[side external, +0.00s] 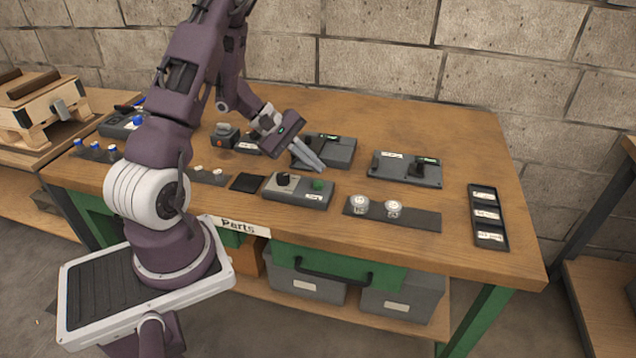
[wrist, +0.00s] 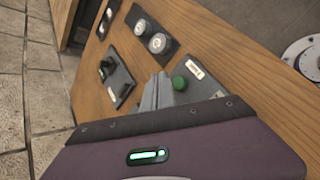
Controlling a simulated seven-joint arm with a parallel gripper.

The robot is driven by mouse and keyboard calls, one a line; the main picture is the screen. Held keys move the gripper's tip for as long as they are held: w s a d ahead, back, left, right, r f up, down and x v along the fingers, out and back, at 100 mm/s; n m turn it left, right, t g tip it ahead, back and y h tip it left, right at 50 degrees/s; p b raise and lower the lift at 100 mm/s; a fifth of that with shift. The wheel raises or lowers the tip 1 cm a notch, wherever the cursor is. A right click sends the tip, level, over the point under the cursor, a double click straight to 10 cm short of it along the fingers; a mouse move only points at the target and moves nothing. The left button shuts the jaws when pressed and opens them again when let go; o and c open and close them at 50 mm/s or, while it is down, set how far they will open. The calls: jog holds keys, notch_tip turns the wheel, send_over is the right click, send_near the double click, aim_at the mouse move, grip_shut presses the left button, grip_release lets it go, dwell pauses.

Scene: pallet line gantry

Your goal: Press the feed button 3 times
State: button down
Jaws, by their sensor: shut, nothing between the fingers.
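A green button (side external: 318,185) sits at the right end of a grey control box (side external: 290,197) near the table's front edge, with a black knob (side external: 283,178) at the left end. A small white label is beside the button; I cannot read it. The green button also shows in the wrist view (wrist: 180,83), just right of my fingers. My gripper (side external: 322,170) is shut and empty, fingers pointing down at a slant. Its tips look just behind and above the button, apart from it. In the wrist view my gripper (wrist: 162,78) partly hides the box.
Behind the fingers is a dark device (side external: 335,149); another switch plate (side external: 405,169) is to the right. Two round gauges (side external: 377,207) sit on a dark strip at the front. A black labelled tray (side external: 488,217) lies far right. Bare table lies between these.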

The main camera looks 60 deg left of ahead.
aim_at(314, 183)
jog(key=shift+r, duration=1.75)
jog(key=shift+s+f, duration=0.1)
dwell(1.1)
